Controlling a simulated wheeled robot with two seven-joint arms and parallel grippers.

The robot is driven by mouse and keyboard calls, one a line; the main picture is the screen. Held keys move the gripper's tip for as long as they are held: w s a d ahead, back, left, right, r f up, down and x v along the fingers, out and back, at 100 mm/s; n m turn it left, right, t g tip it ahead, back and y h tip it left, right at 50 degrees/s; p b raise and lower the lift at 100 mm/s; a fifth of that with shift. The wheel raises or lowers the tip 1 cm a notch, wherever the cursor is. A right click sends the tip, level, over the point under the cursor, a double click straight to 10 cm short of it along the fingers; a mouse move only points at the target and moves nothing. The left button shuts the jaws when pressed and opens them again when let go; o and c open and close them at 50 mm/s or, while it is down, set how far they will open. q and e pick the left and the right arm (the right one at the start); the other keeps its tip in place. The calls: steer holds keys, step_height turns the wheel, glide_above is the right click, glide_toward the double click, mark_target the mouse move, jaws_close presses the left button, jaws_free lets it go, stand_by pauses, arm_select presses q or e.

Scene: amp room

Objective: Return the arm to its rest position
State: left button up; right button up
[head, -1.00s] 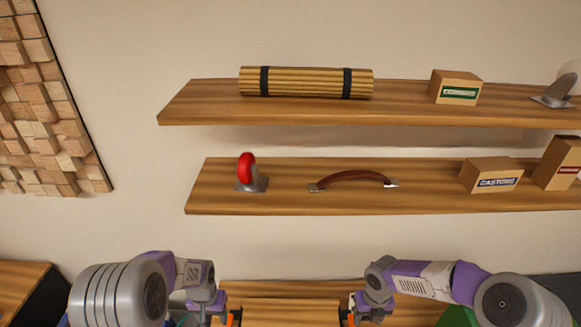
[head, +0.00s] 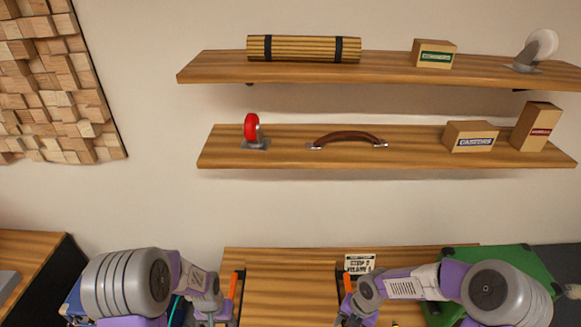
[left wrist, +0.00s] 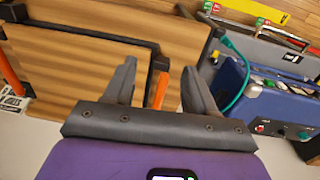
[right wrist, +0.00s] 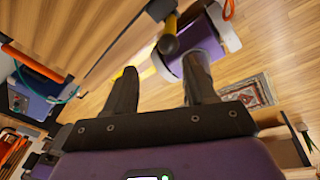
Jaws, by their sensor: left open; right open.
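My left arm comes in at the lower left of the head view, bent, with its gripper low near the bench. In the left wrist view the left gripper (left wrist: 160,92) has its two fingers apart with nothing between them. My right arm comes in at the lower right of the head view. In the right wrist view the right gripper (right wrist: 160,88) also has its fingers apart and empty. The fingertips of both grippers are hard to make out in the head view.
Two wooden shelves hold a bamboo roll (head: 304,48), boxes, a red caster (head: 252,129), a white caster (head: 541,45) and a brown handle (head: 347,139). Below are a wooden bench (head: 290,285), a green case (head: 520,262) and a blue device (left wrist: 255,95). Orange-handled bars stand near both arms.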

arm_select(q)
steer(key=s+d+f+n+h+b, duration=0.1)
steer(key=s+d+f+b, duration=0.3)
steer(key=s+f, duration=0.3)
steer(key=s+d+f+n+h+b, duration=0.1)
steer(key=s+d+f+h+b, duration=0.1)
steer(key=s+d+f+b, duration=0.3)
step_height(320, 180, down, 8)
steer(key=s+d, duration=0.1)
steer(key=s, duration=0.2)
steer(key=shift+r+n+t, duration=0.15)
steer(key=shift+n+t, duration=0.15)
arm_select(e)
steer(key=s+a+f+m, duration=0.2)
steer(key=s+f+m, duration=0.2)
steer(key=m, duration=0.6)
steer(key=s+a+f+m+y, duration=0.1)
steer(key=s+a+f+m, duration=0.1)
steer(key=s+f+m, duration=0.3)
steer(key=s+a+f+m+t+y, duration=0.1)
steer(key=s+f+m, duration=0.4)
steer(key=f+m, duration=0.6)
steer(key=a+m, duration=0.1)
steer(key=m, duration=0.5)
steer(key=shift+s+a+f, duration=0.15)
steer(key=shift+a+f, duration=0.05)
steer(key=shift+a, duration=0.2)
